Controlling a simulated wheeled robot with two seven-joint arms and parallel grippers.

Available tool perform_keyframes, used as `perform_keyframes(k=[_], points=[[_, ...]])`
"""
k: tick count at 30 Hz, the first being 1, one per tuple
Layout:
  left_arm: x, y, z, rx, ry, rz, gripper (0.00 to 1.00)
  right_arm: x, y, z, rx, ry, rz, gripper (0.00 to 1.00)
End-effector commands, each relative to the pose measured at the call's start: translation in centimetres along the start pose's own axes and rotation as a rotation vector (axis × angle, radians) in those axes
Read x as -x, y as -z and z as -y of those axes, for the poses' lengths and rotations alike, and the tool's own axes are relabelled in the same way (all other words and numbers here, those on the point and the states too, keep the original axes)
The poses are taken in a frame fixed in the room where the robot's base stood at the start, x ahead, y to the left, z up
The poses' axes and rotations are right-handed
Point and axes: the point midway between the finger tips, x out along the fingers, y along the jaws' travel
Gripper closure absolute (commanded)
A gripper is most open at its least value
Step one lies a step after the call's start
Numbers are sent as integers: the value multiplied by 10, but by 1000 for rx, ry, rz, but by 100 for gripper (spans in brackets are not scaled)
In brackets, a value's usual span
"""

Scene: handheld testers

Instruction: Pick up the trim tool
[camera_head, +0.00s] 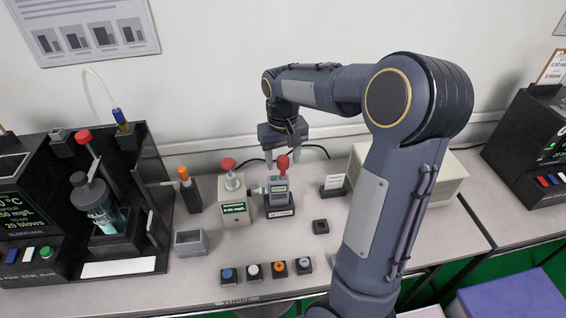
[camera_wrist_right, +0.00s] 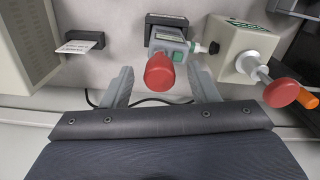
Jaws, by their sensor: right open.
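A small orange-topped tool (camera_head: 183,174) stands in a dark holder (camera_head: 193,196) left of the beige tester box; it looks like the trim tool, but I cannot be sure. Its orange end also shows at the right edge of the right wrist view (camera_wrist_right: 303,95). My right gripper (camera_head: 282,156) is open and points down above a grey handheld tester (camera_head: 278,187) with a red knob (camera_head: 283,162). In the right wrist view the red knob (camera_wrist_right: 160,72) appears between the two spread fingers; contact cannot be told. My left gripper is out of view.
A beige box with a red-topped lever (camera_head: 235,207) stands beside the tester. A grey open bin (camera_head: 190,242), several button blocks (camera_head: 253,270), and a small black block (camera_head: 320,227) lie in front. A black card holder (camera_head: 334,191) stands right. A black machine fills the left.

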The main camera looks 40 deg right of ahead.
Motion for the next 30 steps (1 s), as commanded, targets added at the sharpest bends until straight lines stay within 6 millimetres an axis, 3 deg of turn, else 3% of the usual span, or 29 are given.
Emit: perform_keyframes(k=[6, 14, 26, 30], points=[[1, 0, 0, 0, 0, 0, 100, -26, 0, 0, 0, 0, 2, 46], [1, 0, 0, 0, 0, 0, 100, -28, 0, 0, 0, 1, 0, 46], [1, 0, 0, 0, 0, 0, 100, -28, 0, 0, 0, 1, 0, 98], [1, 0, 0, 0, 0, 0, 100, -28, 0, 0, 0, 1, 0, 98]])
